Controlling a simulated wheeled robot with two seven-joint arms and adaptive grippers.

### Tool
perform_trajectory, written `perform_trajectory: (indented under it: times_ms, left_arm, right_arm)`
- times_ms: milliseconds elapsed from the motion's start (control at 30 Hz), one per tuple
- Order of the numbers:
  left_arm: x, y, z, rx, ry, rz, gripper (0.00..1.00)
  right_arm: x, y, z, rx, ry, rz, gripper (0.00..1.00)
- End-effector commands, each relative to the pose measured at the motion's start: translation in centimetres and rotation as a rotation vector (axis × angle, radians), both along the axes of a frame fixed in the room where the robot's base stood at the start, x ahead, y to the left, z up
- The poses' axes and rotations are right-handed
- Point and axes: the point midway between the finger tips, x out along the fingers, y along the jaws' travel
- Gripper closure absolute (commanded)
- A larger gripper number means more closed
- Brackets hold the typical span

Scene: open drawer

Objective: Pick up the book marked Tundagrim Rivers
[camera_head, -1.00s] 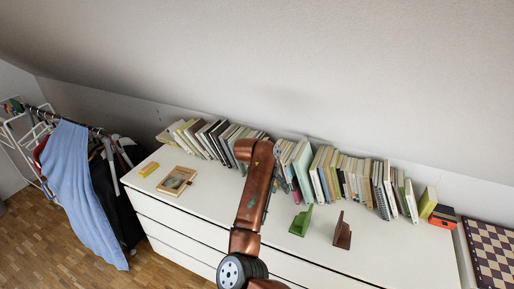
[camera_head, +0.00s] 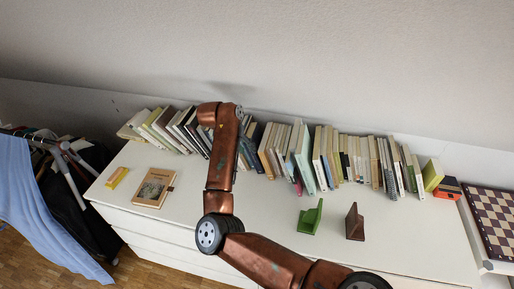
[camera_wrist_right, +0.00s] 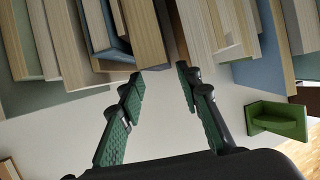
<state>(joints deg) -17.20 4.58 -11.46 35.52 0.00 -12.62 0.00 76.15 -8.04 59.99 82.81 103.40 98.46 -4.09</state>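No title is legible in either view, so I cannot tell which book is marked Tundagrim Rivers. One book (camera_head: 154,187) with a picture on its cover lies flat on the left of the white dresser; the others stand in a row (camera_head: 331,158) along the back. My right gripper (camera_wrist_right: 162,84) is open and empty in the right wrist view. Its green-padded fingertips are close to the edges of the row's books, with a pale brown book (camera_wrist_right: 148,38) just ahead of the gap; contact is unclear. In the head view my right arm hides part of the row. My left gripper is out of view.
A green bookend (camera_head: 310,217) and a brown bookend (camera_head: 355,222) stand on the dresser (camera_head: 420,240). The green one also shows in the right wrist view (camera_wrist_right: 277,118). A yellow box (camera_head: 117,178) lies left; a chessboard (camera_head: 491,220) is right. The wall rises behind.

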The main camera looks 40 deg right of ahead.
Motion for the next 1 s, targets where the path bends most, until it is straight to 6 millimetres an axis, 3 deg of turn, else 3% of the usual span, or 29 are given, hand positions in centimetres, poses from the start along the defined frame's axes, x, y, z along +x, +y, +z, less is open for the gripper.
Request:
perform_trajectory:
  times_ms: [400, 667, 1000]
  left_arm:
    - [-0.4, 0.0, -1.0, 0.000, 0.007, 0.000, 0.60]
    - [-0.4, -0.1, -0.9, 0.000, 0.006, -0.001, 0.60]
    - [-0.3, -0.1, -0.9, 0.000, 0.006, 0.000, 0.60]
  right_arm:
    - [0.3, -2.6, -4.3, 0.000, 0.001, -0.001, 0.68]
    - [0.3, -3.0, -4.4, -0.001, -0.002, -0.002, 0.68]
    - [0.2, -3.0, -4.4, -0.001, -0.003, -0.003, 0.91]
